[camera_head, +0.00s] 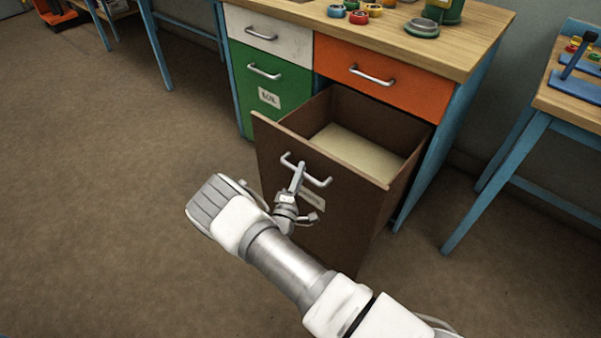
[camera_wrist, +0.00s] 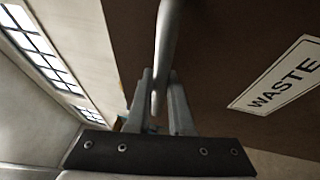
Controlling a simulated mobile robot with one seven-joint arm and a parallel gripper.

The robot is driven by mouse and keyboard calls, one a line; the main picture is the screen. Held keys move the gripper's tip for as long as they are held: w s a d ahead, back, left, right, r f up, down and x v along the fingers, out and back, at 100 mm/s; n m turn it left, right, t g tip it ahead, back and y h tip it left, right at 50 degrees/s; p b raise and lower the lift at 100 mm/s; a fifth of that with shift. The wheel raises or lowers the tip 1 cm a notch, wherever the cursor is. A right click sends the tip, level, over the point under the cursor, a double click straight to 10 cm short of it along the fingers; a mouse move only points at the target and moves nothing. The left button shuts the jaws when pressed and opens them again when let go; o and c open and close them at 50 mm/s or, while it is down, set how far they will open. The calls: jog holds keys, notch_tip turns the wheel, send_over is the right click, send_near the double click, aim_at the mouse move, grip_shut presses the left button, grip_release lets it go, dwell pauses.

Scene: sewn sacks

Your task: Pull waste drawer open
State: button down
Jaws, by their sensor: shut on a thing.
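The waste drawer (camera_head: 345,228) is a deep brown drawer low on the right of the workbench cabinet. It stands well out from the cabinet, and its empty pale floor (camera_head: 360,145) shows. My gripper (camera_head: 299,172) is at its front, shut on the bar handle (camera_head: 318,182). In the wrist view the handle (camera_wrist: 166,50) runs between the two fingers (camera_wrist: 160,95). The label "WASTE" (camera_wrist: 283,78) is beside the handle on the brown front. In the head view my gripper partly covers this label.
An orange drawer (camera_head: 395,84) above, and a white drawer (camera_head: 270,38) and green drawer (camera_head: 265,82) to the left, are shut. Coloured round items (camera_head: 358,14) sit on the bench top. Another blue-legged table (camera_head: 530,135) stands at right. Floor at left is clear.

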dwell(0.3)
jog(key=s+a, duration=0.1)
jog(key=s, duration=0.1)
jog(key=s+a+p, duration=0.1)
jog(key=s+a, duration=0.1)
jog(key=shift+s+a, duration=0.15)
jog(key=shift+a, duration=0.05)
jog(key=c, duration=0.8)
grip_release()
jog(key=p+v, duration=0.2)
jog(key=v, duration=1.5)
jog(key=shift+s+p, duration=0.2)
jog(key=shift+p, duration=0.1)
